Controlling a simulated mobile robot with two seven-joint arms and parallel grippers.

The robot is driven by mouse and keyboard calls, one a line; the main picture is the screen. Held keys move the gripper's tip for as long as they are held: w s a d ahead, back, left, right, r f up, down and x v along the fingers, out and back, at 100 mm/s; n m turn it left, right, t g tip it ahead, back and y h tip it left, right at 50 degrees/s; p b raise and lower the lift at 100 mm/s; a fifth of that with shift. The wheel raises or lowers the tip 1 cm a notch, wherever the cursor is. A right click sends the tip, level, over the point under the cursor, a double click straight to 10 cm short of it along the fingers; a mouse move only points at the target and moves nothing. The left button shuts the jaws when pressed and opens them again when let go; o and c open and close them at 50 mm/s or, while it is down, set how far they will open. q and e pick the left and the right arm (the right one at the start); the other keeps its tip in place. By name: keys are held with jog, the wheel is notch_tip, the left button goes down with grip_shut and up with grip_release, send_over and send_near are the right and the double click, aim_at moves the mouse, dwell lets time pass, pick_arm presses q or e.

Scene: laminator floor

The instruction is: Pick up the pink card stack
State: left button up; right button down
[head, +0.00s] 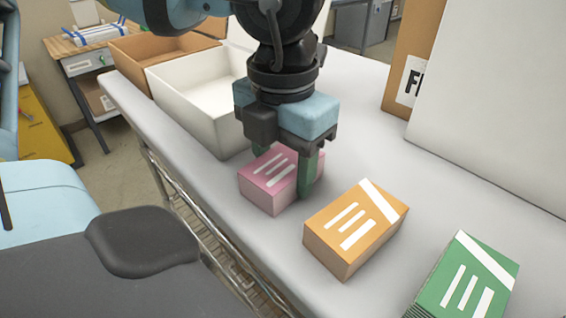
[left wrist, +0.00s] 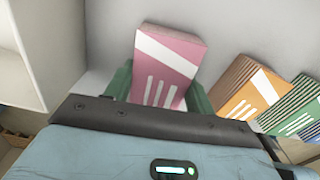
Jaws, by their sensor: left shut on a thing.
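The pink card stack (head: 270,186) is a pink block with white stripes on the grey table. My left gripper (head: 282,172) comes down over it from above, with its green fingers on either side, shut on it. In the left wrist view the pink card stack (left wrist: 168,62) shows between the fingers of my left gripper (left wrist: 160,92). In the head view the stack appears to rest on the table; I cannot tell whether it is lifted. My right gripper is not in view.
An orange card stack (head: 352,230) and a green card stack (head: 466,284) stand in a row to the right. An open white box (head: 190,105) stands behind the gripper at left, beside an open brown box (head: 128,62). A white panel (head: 500,110) stands at right.

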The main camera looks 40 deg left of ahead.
aim_at(277, 163)
pick_arm(q)
jog(key=shift+r, duration=0.1)
jog(key=shift+r, duration=0.45)
jog(key=r, duration=0.2)
jog(key=shift+s+a+r, duration=0.2)
jog(key=shift+s+r, duration=0.1)
jog(key=shift+s, duration=0.05)
jog(key=s+a, duration=0.2)
jog(key=s, duration=0.2)
jog(key=s+a+r, duration=0.1)
jog(key=s+a, duration=0.1)
jog(key=s, duration=0.3)
jog(key=s+a+b, duration=0.1)
jog(key=s+a, duration=0.1)
jog(key=s, duration=0.2)
jog(key=shift+s+a+r, duration=0.15)
jog(key=shift+s+a, duration=0.2)
jog(key=shift+a, duration=0.05)
